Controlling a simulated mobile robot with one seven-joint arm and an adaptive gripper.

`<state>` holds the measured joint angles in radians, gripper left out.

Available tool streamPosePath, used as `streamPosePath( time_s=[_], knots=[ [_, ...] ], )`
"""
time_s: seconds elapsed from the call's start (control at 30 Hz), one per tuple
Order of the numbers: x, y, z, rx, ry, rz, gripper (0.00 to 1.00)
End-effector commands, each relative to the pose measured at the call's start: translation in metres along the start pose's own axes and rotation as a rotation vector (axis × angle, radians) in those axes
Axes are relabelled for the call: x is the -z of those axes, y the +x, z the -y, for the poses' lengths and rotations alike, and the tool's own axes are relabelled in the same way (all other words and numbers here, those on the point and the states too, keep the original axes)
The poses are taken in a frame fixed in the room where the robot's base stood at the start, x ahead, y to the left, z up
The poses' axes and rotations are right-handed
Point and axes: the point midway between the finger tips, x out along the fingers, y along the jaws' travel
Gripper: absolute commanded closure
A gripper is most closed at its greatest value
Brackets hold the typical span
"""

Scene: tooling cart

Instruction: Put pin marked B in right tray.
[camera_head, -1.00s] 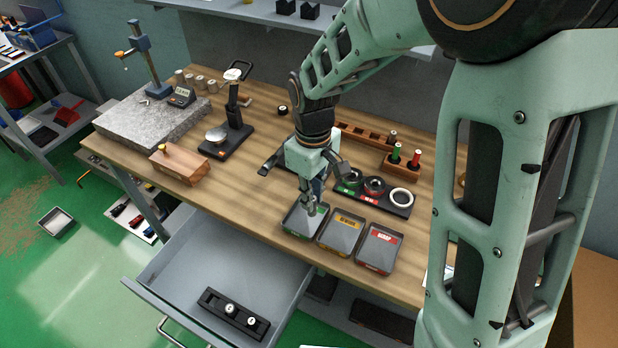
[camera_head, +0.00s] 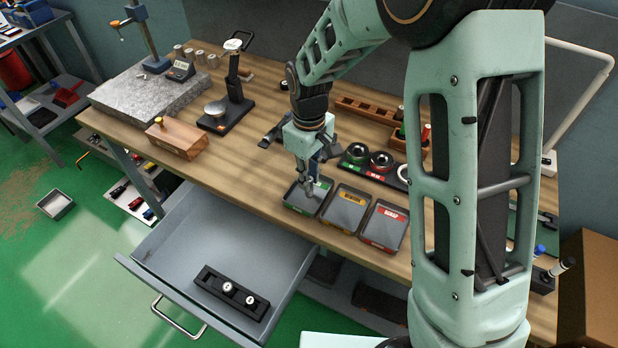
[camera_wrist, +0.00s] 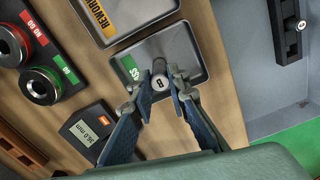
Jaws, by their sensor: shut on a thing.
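My gripper (camera_head: 312,190) points down over the green-labelled tray (camera_head: 293,208), the leftmost of three small trays on the bench. In the wrist view its fingers (camera_wrist: 160,84) are shut on a short grey pin (camera_wrist: 158,82) whose end face carries a mark that looks like B. The pin is over the green-labelled tray; I cannot tell whether it touches the floor. The yellow-labelled REWORK tray (camera_head: 345,213) is in the middle, and the red-labelled tray (camera_head: 384,231) is at the right. Both look empty.
The drawer (camera_head: 190,240) is open, with a black holder (camera_head: 232,292) bearing two pins. Behind the trays are ring gauges (camera_head: 381,161) on a black base and a wooden rack (camera_head: 366,108). A wooden block (camera_head: 177,138) and a dial gauge stand (camera_head: 228,112) are at left.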

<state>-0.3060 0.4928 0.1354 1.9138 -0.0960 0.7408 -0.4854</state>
Motion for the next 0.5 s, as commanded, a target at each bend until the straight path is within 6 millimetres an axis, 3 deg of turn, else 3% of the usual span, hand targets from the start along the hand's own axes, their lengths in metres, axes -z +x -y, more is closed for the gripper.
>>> streamPosePath(
  time_s=[0.17, 0.2, 0.33, 0.5],
  knots=[
    [0.0001, 0.0041, 0.0001, 0.000, 0.000, 0.000, 1.00],
    [0.0000, 0.0037, 0.0002, 0.000, 0.000, 0.000, 0.82],
    [-0.0001, 0.0031, 0.0002, 0.000, 0.000, 0.000, 0.68],
    [-0.0001, 0.0030, 0.0002, 0.000, 0.000, 0.000, 0.67]
  ],
)
